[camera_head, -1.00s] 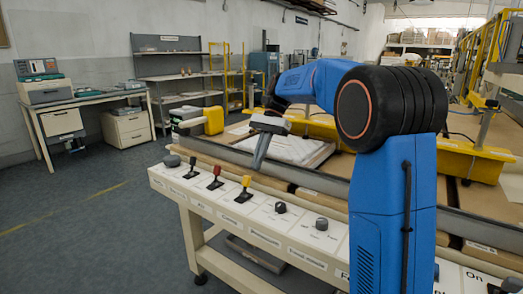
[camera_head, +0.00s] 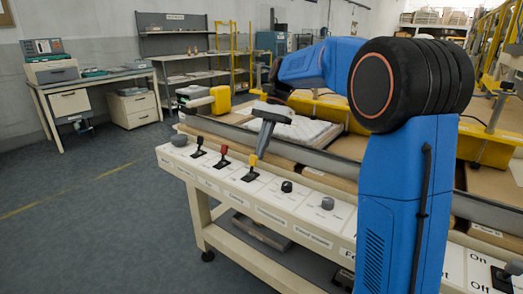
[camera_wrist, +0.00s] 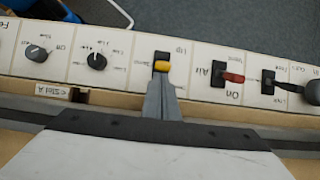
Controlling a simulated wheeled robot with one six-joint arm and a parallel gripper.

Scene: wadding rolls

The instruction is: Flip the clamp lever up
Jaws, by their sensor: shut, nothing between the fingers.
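A lever with a yellow tip and black base (camera_head: 252,161) stands on the white control panel, between a red-tipped lever and a round black knob. I take it for the clamp lever; its panel name is too small to read. In the wrist view the yellow tip (camera_wrist: 161,66) lies just beyond my fingertips, with "Up" on the plate beside it. My gripper (camera_head: 261,152) is shut and empty, its grey fingers pointing down at the yellow tip. In the wrist view its fingertips (camera_wrist: 161,82) overlap the lever's lower part; I cannot tell whether they touch.
A red lever (camera_head: 223,153) and a black lever (camera_head: 199,147) stand to the left of the yellow one. Round knobs (camera_head: 287,187) (camera_head: 327,203) sit to its right. A grey rail (camera_head: 300,153) runs behind the panel. Open floor (camera_head: 90,220) lies in front.

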